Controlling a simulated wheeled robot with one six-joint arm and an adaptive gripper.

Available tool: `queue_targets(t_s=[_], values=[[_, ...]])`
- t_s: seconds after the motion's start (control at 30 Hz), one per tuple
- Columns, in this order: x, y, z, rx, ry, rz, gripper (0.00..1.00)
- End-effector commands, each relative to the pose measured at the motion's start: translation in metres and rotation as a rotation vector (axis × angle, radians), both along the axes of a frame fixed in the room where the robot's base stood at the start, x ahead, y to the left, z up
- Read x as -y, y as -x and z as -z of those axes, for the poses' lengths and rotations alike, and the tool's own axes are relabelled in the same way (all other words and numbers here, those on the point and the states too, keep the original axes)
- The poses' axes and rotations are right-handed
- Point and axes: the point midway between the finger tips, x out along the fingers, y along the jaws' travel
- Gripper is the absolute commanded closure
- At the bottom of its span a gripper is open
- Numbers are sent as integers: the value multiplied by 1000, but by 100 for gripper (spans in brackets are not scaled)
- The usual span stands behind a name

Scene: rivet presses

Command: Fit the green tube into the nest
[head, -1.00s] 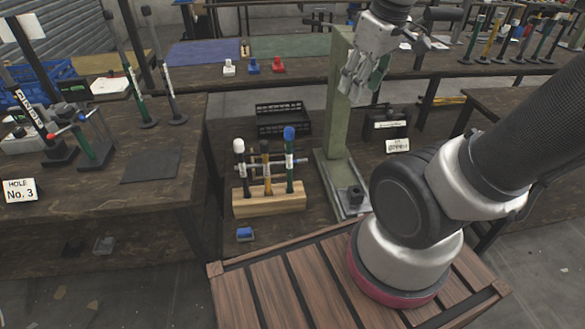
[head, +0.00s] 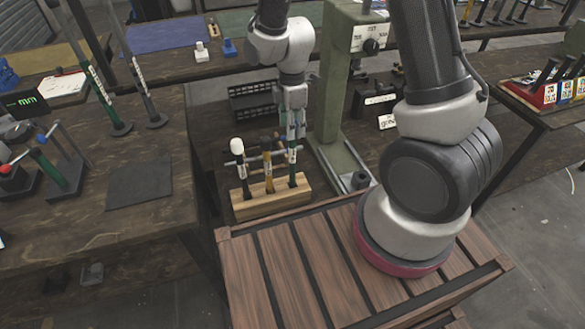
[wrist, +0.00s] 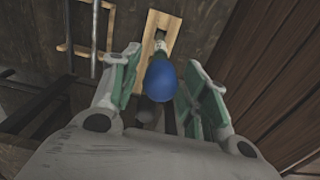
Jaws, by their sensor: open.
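The green tube (head: 292,172) stands upright at the right end of a wooden rack (head: 262,206), beside a white-topped tube and a yellow one. My gripper (head: 293,130) is above the rack, at the tube's upper part, and hides its blue top in the head view. In the wrist view, the blue top (wrist: 162,82) lies between the open, green-padded fingers of my gripper (wrist: 160,62). I cannot tell whether either finger touches it. A small dark block (head: 360,181), which looks like the nest, sits on the base of the green press (head: 328,95).
The white-topped tube (head: 237,147) and yellow tube (head: 268,170) stand close to the left. The press column rises just right of my gripper. Black crates (head: 250,103) stand behind the rack. A dark mat (head: 140,181) lies on the left bench.

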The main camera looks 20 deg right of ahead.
Motion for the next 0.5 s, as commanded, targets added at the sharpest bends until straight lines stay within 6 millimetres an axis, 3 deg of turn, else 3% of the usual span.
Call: queue_targets(t_s=[0.3, 0.5], values=[[1, 1, 46, -3, 1, 2, 55], [0, 0, 52, 0, 0, 3, 55]])
